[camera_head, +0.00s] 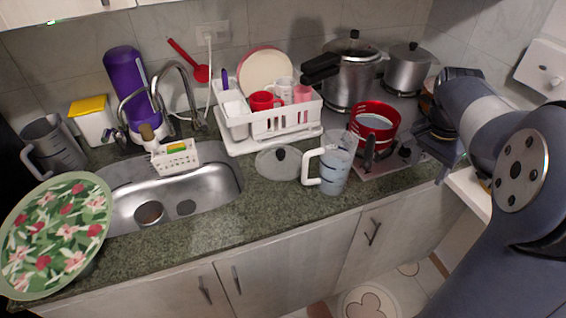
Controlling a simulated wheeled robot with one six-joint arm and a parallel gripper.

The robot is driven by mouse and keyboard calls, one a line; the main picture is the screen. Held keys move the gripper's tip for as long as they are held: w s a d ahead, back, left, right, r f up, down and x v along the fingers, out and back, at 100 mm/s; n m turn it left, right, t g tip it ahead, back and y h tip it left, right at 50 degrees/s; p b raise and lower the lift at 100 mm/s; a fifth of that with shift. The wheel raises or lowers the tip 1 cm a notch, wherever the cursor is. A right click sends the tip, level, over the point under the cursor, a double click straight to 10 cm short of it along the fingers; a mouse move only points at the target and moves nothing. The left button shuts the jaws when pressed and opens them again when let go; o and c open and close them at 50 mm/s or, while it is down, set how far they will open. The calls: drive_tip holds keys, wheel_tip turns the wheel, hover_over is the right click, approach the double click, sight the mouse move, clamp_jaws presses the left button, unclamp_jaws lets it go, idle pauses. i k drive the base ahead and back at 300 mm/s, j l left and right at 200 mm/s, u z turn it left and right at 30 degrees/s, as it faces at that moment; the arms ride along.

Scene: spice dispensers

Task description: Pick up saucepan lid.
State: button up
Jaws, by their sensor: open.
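A saucepan lid (267,163) with a clear or grey disc and a dark knob (281,154) lies on the green counter, between the sink and the measuring jug. The jug stands close to its right edge and the dish rack is just behind it. My gripper (437,150) is at the right, near the stove's right side, well apart from the lid. It is open and seems empty; its fingers are partly hidden by my arm and hard to make out.
A clear measuring jug (335,168) and a red saucepan (375,120) stand between my gripper and the lid. A white dish rack (265,141), pressure cooker (350,75) and steel pot (408,70) are behind. The sink (215,182) is left; the counter front (225,230) is clear.

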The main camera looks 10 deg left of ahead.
sight(275, 163)
drive_tip(key=j+u, duration=0.25)
drive_tip(key=k+j+u, duration=0.25)
drive_tip(key=i+l+u, duration=0.35)
drive_tip(key=i+u, duration=0.15)
drive_tip(key=i, duration=0.2)
